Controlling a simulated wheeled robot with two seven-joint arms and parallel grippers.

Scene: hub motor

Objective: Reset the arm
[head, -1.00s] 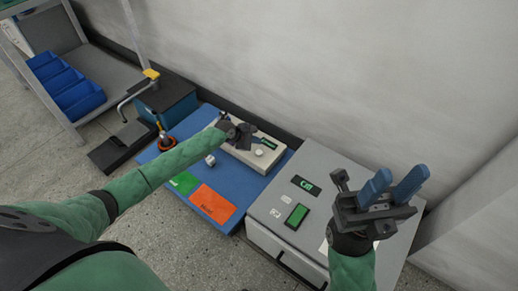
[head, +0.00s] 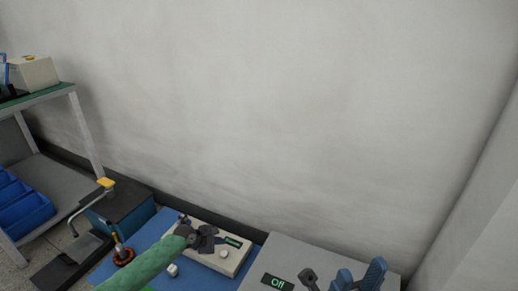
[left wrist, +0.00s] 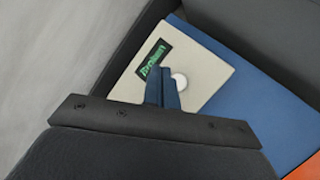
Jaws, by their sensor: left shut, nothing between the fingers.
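My left gripper (head: 207,238) is over the cream test box (head: 226,264) on the blue mat (head: 190,281). Its blue fingers (left wrist: 162,88) are together with nothing between them in the left wrist view. The cream box also shows there (left wrist: 205,75), with a green-lettered display (left wrist: 154,57), too blurred to read surely, and a round white knob (left wrist: 180,81). My right gripper (head: 360,276) is at the bottom right in front of the grey cabinet, its two blue fingers apart and empty. Its lower part is cut off by the frame.
The grey cabinet (head: 300,252) has a display reading "Off" (head: 277,282). A small white piece (head: 172,270) and an orange-ringed part (head: 123,256) are at the mat's left. A press-like device (head: 105,184), blue bins (head: 22,208) and a shelf (head: 58,90) stand left. A wall closes the back.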

